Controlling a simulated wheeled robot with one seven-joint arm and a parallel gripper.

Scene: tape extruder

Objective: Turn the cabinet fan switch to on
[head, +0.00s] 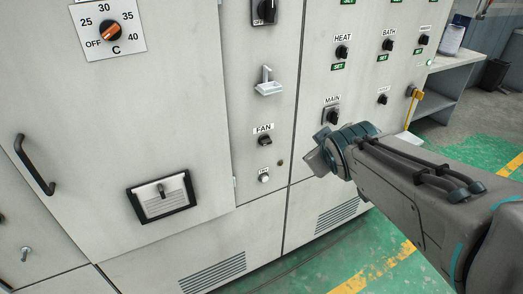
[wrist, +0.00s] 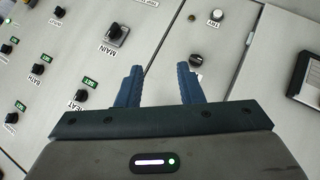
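The fan switch (head: 265,141) is a small black knob under the FAN label on the grey cabinet, left of my gripper (head: 318,160) in the head view. In the wrist view the fan switch (wrist: 196,61) lies just beyond the tip of the right finger, and its label is not visible. My gripper (wrist: 158,68) is open, with its two blue fingers apart and nothing between them. It appears to be off the panel, not touching the switch. The switch's exact angle is too small to tell.
The MAIN knob (head: 332,116) sits close above my gripper in the head view. A round lamp button (head: 264,178) is below the fan switch, and a pale bracket (head: 268,82) juts out above it.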

